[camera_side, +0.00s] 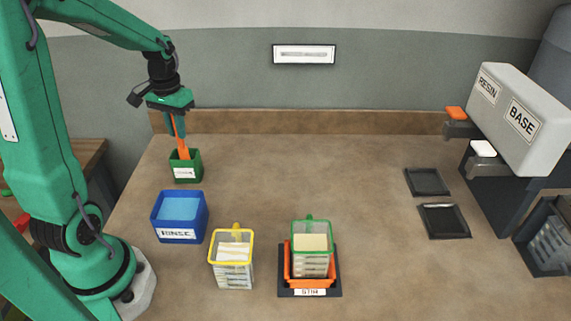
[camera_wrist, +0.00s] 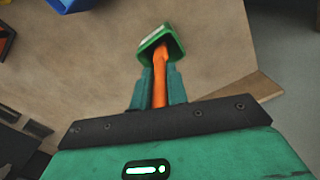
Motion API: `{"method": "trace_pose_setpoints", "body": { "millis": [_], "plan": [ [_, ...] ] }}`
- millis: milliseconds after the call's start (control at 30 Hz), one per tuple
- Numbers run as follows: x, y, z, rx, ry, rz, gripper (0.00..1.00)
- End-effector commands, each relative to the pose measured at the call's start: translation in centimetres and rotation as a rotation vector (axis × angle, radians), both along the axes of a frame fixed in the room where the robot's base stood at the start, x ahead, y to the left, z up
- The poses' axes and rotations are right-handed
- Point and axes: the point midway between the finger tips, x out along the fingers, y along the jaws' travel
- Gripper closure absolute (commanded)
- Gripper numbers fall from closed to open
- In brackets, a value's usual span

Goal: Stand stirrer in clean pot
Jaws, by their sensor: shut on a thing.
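The stirrer (camera_side: 182,147) is an orange stick, held upright with its lower end inside the green pot (camera_side: 185,170). The pot has a white label whose words are too small to read, so I take it as the clean pot. In the wrist view the stirrer (camera_wrist: 160,88) runs from between the fingers into the mouth of the green pot (camera_wrist: 153,40). My gripper (camera_side: 176,130) is above the pot and shut on the stirrer. The fingers (camera_wrist: 159,92) show on both sides of it in the wrist view. The stirrer's lower tip is hidden inside the pot.
A blue rinse tub (camera_side: 180,233) stands in front of the green pot. A yellow-rimmed container (camera_side: 232,263) and a green-rimmed container (camera_side: 311,262) in an orange holder stand nearer. Two dark trays (camera_side: 428,181) and the resin dispenser (camera_side: 512,115) are at right. The table's middle is clear.

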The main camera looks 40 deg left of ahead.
Motion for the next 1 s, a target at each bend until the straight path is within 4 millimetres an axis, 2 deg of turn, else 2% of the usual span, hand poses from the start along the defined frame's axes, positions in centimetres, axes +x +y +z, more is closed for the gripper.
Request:
{"method": "trace_pose_setpoints", "body": {
  "millis": [333, 833, 867, 967, 1000],
  "plan": [
    [0.0, 0.0, -1.7, -0.001, 0.002, 0.000, 1.00],
    [0.0, 0.0, -2.1, 0.000, 0.001, 0.000, 1.00],
    [0.0, 0.0, -2.1, 0.000, 0.001, 0.000, 0.79],
    [0.0, 0.0, -2.1, 0.000, 0.001, 0.000, 0.59],
    [0.0, 0.0, -2.1, 0.000, 0.001, 0.000, 0.59]
  ]
}}
